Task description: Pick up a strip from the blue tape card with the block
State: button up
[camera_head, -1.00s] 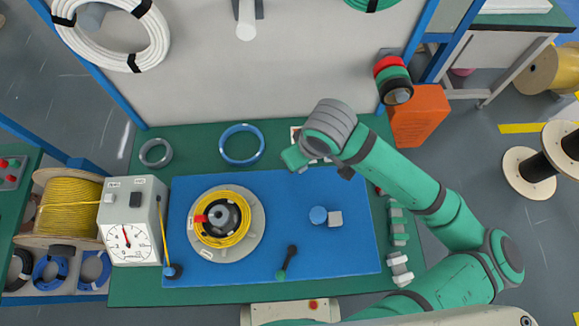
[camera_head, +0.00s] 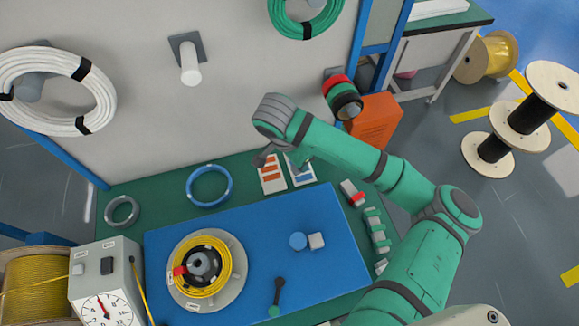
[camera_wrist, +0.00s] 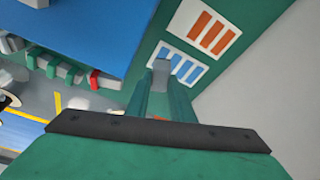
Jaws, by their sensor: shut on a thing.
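The blue tape card (camera_head: 306,181), white with blue strips, lies on the green bench top behind the blue mat. In the wrist view the same blue tape card (camera_wrist: 196,75) is partly covered by my fingers and the block. My gripper (camera_wrist: 161,88) is shut on a small grey block (camera_wrist: 161,67) at its fingertips. The block overlaps the card's left part in the wrist view; I cannot tell whether it touches the card.
A card with orange strips (camera_head: 272,187) lies just left of the blue card. Several clamps (camera_head: 376,230) line the right edge. A wall stands behind.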

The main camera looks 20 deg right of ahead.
jog(key=d+m, duration=0.1)
jog(key=m, duration=0.2)
jog(key=shift+w+d+f+g, duration=0.1)
jog(key=shift+w+d+g, duration=0.3)
jog(key=shift+d+f+m, duration=0.1)
jog(key=shift+f+m, duration=0.05)
jog(key=shift+m, duration=0.35)
jog(key=shift+w+f, duration=0.1)
jog(key=shift+f, duration=3.2)
jog(key=shift+d, duration=0.1)
jog(key=shift+f, duration=0.65)
